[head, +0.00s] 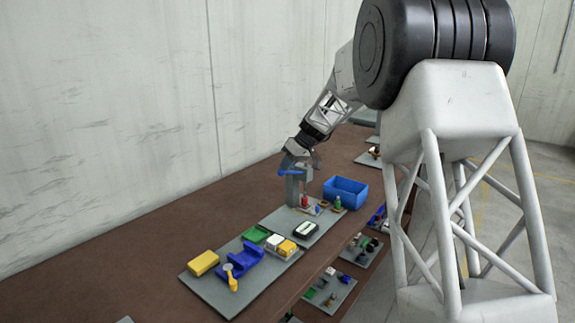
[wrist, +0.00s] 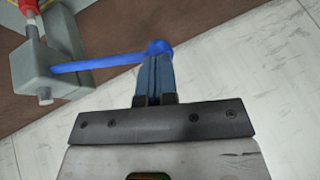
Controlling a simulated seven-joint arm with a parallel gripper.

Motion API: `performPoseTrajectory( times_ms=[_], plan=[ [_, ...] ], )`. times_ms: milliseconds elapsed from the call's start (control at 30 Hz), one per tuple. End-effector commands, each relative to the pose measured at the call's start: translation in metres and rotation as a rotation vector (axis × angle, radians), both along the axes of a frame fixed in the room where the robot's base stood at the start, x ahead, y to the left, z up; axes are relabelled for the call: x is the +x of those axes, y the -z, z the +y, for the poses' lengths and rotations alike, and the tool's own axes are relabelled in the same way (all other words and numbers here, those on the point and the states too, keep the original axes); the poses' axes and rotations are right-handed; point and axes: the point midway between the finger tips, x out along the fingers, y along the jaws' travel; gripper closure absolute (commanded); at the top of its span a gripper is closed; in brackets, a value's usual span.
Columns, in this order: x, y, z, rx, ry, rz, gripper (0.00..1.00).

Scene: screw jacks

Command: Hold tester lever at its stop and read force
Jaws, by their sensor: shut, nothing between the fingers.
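The tester is a grey post (head: 293,190) on a grey plate, with a blue lever (head: 291,168) near its top. In the wrist view the lever (wrist: 100,64) runs from a grey block (wrist: 45,75) to a round blue knob (wrist: 159,47). My gripper (head: 302,161) is over the tester's top in the head view. In the wrist view my gripper (wrist: 157,62) is shut with nothing between its fingers, and the fingertips are right at the knob. Whether they press on it I cannot tell. No force reading is legible.
A blue bin (head: 345,192) stands right of the tester. A dark-rimmed white device (head: 305,230) lies in front of it. A plate nearer me holds a yellow block (head: 203,263), a blue holder (head: 240,260) and a green block (head: 256,234). The brown bench (head: 150,235) is clear at left.

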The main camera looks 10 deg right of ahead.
Motion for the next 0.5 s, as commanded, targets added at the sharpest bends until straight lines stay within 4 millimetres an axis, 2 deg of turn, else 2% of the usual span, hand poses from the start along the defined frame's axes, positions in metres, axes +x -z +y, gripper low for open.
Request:
performPoseTrajectory(
  times_ms=[267,500],
  plan=[
    [-0.006,0.012,0.006,-0.065,-0.002,-0.064,1.0],
    [-0.014,0.032,0.013,-0.174,-0.002,-0.175,1.0]
  ],
)
